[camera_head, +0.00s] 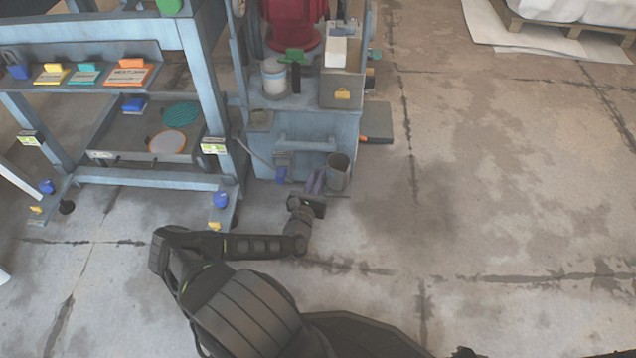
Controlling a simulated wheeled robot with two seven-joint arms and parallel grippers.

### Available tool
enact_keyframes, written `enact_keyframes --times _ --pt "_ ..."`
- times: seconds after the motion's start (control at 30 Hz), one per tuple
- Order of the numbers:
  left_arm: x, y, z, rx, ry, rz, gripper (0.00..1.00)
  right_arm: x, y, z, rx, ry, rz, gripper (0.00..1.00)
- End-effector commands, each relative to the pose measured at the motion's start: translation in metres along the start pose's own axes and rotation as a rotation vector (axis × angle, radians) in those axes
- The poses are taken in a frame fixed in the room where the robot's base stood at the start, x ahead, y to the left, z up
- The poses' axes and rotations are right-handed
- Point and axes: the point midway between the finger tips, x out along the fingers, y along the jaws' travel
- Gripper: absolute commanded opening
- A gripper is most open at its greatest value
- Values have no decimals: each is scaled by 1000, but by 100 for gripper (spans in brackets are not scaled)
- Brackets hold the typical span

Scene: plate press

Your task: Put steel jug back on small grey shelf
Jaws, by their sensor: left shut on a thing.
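The steel jug (339,173) is a grey metal cylinder, upright with its open top showing, low in front of the blue-grey machine. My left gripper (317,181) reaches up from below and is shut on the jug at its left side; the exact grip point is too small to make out. A small dark grey shelf (377,121) sticks out from the machine's right side, above and to the right of the jug. Its visible top is bare. I cannot tell whether the jug touches the ledge beneath it. My right gripper is not in view.
The blue-grey machine (318,128) carries a white tin (275,78), a grey box (342,90) and a red part (293,22). A blue rack (215,95) with trays stands at left. The concrete floor at right is clear up to a pallet (570,27).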

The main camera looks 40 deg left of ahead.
Motion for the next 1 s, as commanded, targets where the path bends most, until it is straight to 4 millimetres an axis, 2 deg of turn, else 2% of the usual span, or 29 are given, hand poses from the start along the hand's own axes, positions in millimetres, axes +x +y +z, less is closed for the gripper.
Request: enact_keyframes --times 0.27,0.47,0.73,1.0 --pt "0 0 1 -1 -1 0 0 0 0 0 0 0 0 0" --pt "13 -1 0 -1 -2 -1 0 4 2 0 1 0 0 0" --pt "14 0 -32 -2 -2 2 0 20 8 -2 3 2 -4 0" --pt "14 0 -34 -1 -2 1 0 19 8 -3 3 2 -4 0"
